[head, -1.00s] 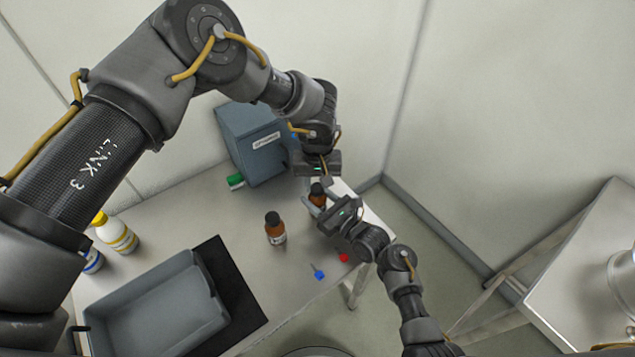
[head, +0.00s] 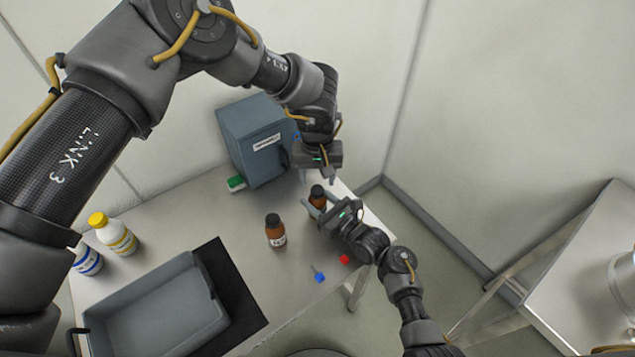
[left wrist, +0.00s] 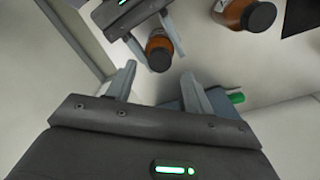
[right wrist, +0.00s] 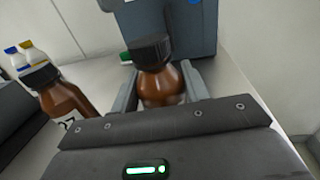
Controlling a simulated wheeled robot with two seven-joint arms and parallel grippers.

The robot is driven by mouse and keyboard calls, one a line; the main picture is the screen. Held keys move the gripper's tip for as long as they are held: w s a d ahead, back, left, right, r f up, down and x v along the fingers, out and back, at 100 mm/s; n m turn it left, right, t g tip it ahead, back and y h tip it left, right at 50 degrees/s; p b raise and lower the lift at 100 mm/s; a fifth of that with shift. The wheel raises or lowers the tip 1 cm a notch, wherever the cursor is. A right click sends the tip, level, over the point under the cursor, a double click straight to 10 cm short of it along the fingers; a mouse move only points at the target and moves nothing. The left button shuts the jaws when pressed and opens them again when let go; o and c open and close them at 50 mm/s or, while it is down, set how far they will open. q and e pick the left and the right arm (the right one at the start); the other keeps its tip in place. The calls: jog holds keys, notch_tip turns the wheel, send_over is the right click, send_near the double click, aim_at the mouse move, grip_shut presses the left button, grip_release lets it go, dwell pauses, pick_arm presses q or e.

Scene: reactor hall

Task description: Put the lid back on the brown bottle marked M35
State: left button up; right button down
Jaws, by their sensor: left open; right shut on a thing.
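A brown bottle (head: 317,201) with a black lid (head: 317,189) on its top is held upright between the fingers of my right gripper (head: 316,208), near the back right of the table. The right wrist view shows this bottle (right wrist: 160,88) and its lid (right wrist: 151,52) close up; its label is hidden. My left gripper (head: 328,174) is open and empty, above the lid and apart from it. Another brown bottle (head: 275,233), with a black lid, stands upright to the left; its label is too small to read surely.
A blue-grey cabinet (head: 250,140) stands behind, with a green item (head: 236,184) beside it. A small blue item (head: 319,277) and a red one (head: 344,259) lie near the front edge. A grey tray (head: 150,282) on a black mat and white bottles (head: 117,236) are left.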

pick_arm(q)
jog(key=shift+r, duration=0.45)
jog(key=shift+c, duration=0.3)
